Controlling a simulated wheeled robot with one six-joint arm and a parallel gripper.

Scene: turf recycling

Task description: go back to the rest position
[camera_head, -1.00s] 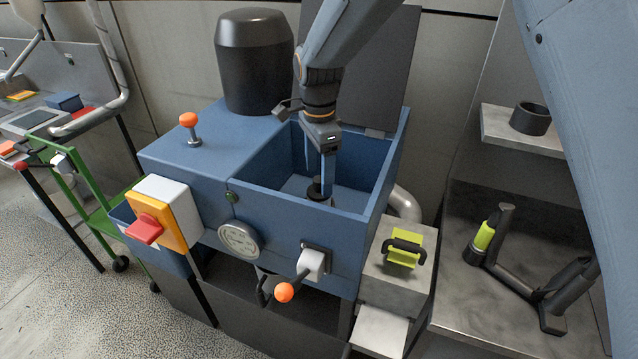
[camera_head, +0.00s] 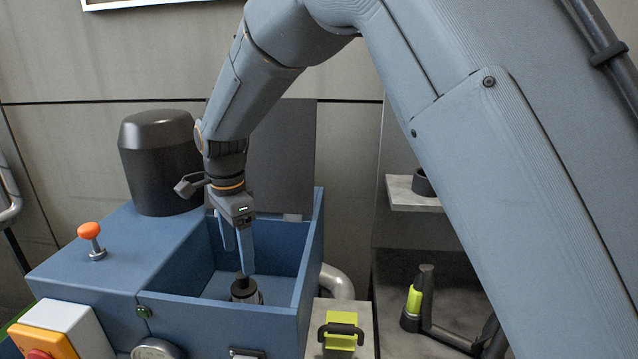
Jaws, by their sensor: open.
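My gripper (camera_head: 236,243) points down into the open blue box (camera_head: 308,255) of the machine, with its two blue fingers parted. Below the fingers a small dark cylindrical thing with a knob on top (camera_head: 245,290) stands on the box floor. The fingertips are just above or beside its knob; I cannot tell whether they touch it. My arm reaches in from the upper right, bent over the box.
A black domed cylinder (camera_head: 158,165) and an orange-knobbed lever (camera_head: 90,238) stand on the machine's top. The raised dark lid (camera_head: 285,155) is behind the box. A yellow-green block with a black handle (camera_head: 341,337) sits right of it. A shelf with a dark ring (camera_head: 424,183) is further right.

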